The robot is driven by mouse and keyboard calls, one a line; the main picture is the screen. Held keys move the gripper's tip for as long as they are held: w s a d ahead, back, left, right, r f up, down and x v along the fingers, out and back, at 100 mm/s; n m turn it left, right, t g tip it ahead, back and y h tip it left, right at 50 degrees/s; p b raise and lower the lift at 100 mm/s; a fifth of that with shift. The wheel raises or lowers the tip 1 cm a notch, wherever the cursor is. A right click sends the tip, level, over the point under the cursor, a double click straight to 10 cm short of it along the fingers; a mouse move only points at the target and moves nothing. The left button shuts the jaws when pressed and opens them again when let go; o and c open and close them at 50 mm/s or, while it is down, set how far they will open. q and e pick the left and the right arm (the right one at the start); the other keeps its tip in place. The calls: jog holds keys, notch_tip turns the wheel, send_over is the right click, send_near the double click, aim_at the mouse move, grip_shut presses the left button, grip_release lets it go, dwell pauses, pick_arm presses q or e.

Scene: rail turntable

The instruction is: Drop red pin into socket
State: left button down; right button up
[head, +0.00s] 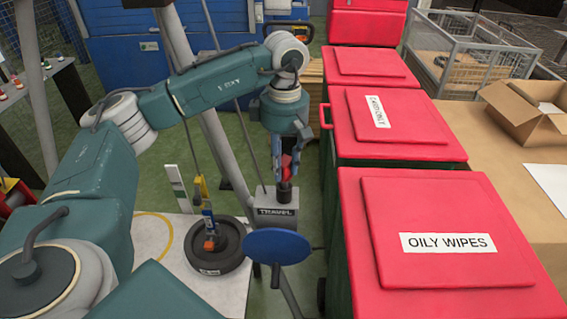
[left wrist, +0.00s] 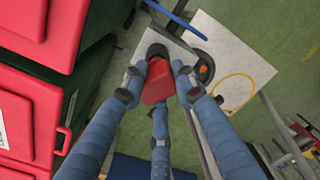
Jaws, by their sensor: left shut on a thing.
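My left gripper (head: 287,172) points down and is shut on the red pin (head: 286,167). In the left wrist view the red pin (left wrist: 157,84) shows between the fingers of my left gripper (left wrist: 160,80). A grey block labelled TRAVEL (head: 275,211) stands right below the gripper. The pin's dark lower end overlaps the block's top in the head view; I cannot tell whether it is in a socket opening, which is hidden. My right gripper is not in view.
Red-lidded bins, one labelled OILY WIPES (head: 448,243), stand close on the right. A blue round disc (head: 276,246) is in front of the block. A slanted grey post stands behind.

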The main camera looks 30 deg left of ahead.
aim_at(283, 174)
pick_arm(q)
jog(key=shift+f+b, duration=1.1)
jog(key=shift+f, duration=0.55)
jog(key=c, duration=1.3)
grip_release()
jog(key=shift+r, duration=0.1)
notch_tip(283, 174, up, 12)
jog(key=shift+w+f, duration=0.1)
